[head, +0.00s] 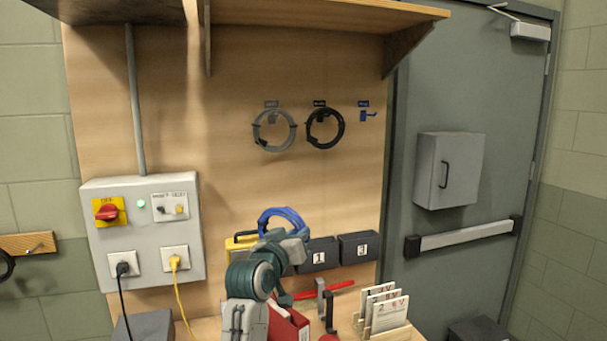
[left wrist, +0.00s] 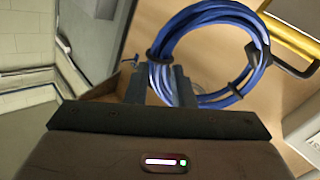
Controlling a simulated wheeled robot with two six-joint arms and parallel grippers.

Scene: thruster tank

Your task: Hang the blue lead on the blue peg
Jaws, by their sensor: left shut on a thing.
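The blue lead (head: 283,213) is a coiled loop held up in front of the wooden board. My left gripper (head: 287,238) is shut on it; its fingertips are partly hidden in the head view. In the left wrist view the coil (left wrist: 185,22) is pinched on its near side between the two fingers (left wrist: 160,88), with dark ties around it. The blue peg (head: 366,116) is on the board at the upper right, under a small blue label, and is empty. The lead is below and left of the peg, apart from it. My right gripper is not in view.
A grey coil (head: 273,130) and a black coil (head: 324,128) hang left of the blue peg. A shelf (head: 320,16) overhangs the board. A switch box (head: 145,235) is at left. Numbered dark boxes (head: 358,248), cards (head: 388,314) and a red-handled tool (head: 330,290) are below. A grey door (head: 450,90) is at right.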

